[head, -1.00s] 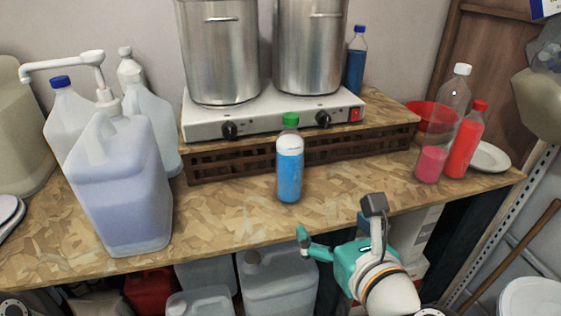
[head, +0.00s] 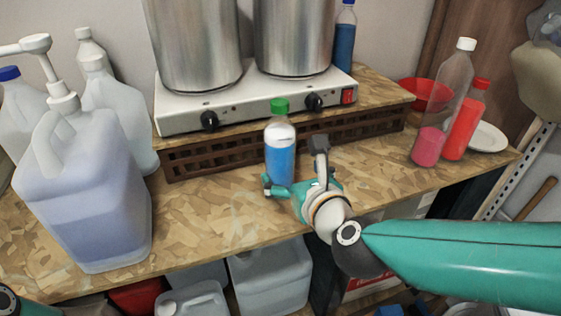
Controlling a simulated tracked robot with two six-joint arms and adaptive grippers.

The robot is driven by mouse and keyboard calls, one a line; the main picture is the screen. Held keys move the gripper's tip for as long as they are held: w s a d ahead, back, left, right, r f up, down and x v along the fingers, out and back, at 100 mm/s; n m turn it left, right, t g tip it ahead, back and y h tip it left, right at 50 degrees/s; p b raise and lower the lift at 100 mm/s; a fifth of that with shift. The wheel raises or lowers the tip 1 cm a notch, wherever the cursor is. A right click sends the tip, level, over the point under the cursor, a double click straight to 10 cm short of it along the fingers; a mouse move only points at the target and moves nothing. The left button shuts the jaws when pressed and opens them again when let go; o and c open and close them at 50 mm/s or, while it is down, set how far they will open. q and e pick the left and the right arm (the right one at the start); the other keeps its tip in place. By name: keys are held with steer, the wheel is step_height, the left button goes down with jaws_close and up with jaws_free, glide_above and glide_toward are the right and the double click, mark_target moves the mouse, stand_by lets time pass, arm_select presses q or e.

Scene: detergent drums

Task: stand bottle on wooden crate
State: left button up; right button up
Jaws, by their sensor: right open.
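A clear bottle with blue liquid and a green cap (head: 280,150) stands upright on the worktop, in front of the wooden crate. The dark brown slatted crate (head: 215,160) lies on the worktop with a chipboard top, under the hotplate. My right gripper (head: 275,188) is open at the lower part of the bottle, reaching in from the front right. One teal finger shows at the bottle's lower left. The other finger is hard to make out, and I cannot tell whether either touches the bottle. My left gripper is out of view.
A hotplate (head: 265,102) with two steel pots fills much of the crate top; bare board (head: 378,92) shows at its right. White jugs (head: 85,190) stand at the left. A pink bottle (head: 430,145), red bottle (head: 462,135) and red bowl (head: 425,95) stand right.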

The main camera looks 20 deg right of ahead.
mark_target(286, 165)
steer(key=shift+x, duration=1.5)
steer(key=p+x, duration=0.1)
steer(key=x, duration=0.4)
steer(key=shift+c, duration=0.2)
steer(key=c, duration=1.6)
steer(key=shift+r, duration=0.1)
jaws_close()
